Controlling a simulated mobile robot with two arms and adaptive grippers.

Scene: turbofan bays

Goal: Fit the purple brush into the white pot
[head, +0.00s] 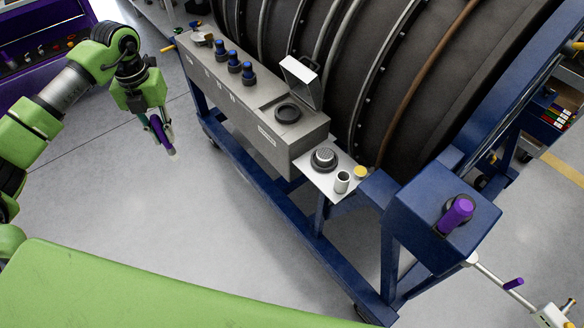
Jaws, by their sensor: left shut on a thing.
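My left gripper (153,122) is at the upper left, over open floor, with its fingers pointing down. It is shut on the purple brush (162,138), which hangs tilted below the fingers with its lower end free; the fingers hide part of it. The small white pot (342,182) stands upright on a white shelf plate (318,178) at the side of the engine stand. Its open top faces up and its inside looks dark. The brush is well to the left of the pot and apart from it. My right gripper is not in view.
Beside the pot are a dark round fitting with a pale top (324,158) and a yellow cap (360,173). A grey box (268,128) with an open lid and blue-topped knobs stands left of it.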

